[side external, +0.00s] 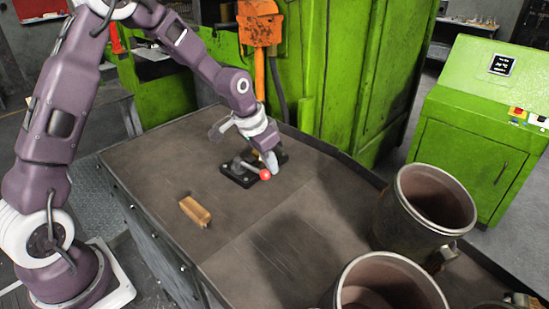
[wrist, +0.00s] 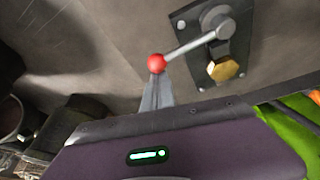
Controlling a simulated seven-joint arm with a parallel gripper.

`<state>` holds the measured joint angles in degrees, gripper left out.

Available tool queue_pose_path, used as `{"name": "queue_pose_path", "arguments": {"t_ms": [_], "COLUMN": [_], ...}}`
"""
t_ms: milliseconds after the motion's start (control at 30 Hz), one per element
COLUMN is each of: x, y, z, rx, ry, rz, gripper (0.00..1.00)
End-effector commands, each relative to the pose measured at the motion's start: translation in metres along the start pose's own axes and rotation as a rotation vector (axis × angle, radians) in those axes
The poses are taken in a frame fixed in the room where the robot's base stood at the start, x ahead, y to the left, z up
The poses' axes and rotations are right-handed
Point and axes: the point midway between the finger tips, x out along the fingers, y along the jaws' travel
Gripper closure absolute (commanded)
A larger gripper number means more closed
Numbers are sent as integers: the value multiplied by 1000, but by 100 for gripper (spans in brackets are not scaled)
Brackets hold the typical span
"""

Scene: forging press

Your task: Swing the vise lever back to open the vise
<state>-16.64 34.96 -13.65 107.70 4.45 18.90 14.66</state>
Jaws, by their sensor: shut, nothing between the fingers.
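The vise (side external: 239,173) is a dark plate with a grey pivot on the brown workbench (side external: 150,160). Its grey lever ends in a red ball knob (side external: 265,175), which points right toward the bench's front in the side view. In the wrist view the vise plate (wrist: 222,55) is at upper right, with the lever running left to the red knob (wrist: 156,63). A brass hexagonal piece (wrist: 224,69) sits by the plate. My gripper (side external: 271,163) is shut and empty, its tips (wrist: 156,88) right beside the knob; I cannot tell whether they touch it.
A wooden block (side external: 195,211) lies on the bench, left of centre. Two large metal buckets (side external: 425,215) (side external: 385,285) stand at the right. A green machine (side external: 340,80) with an orange box (side external: 259,22) rises behind the bench. The bench between block and buckets is clear.

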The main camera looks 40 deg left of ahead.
Motion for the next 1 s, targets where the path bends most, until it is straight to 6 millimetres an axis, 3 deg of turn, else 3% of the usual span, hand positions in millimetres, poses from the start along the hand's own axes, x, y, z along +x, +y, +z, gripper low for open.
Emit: {"name": "queue_pose_path", "arguments": {"t_ms": [700, 1000], "x": [-21, -25], "y": [9, 6], "z": [57, 69], "rx": [578, 632], "ry": [1, 0], "rz": [214, 232], "gripper": [100, 100]}}
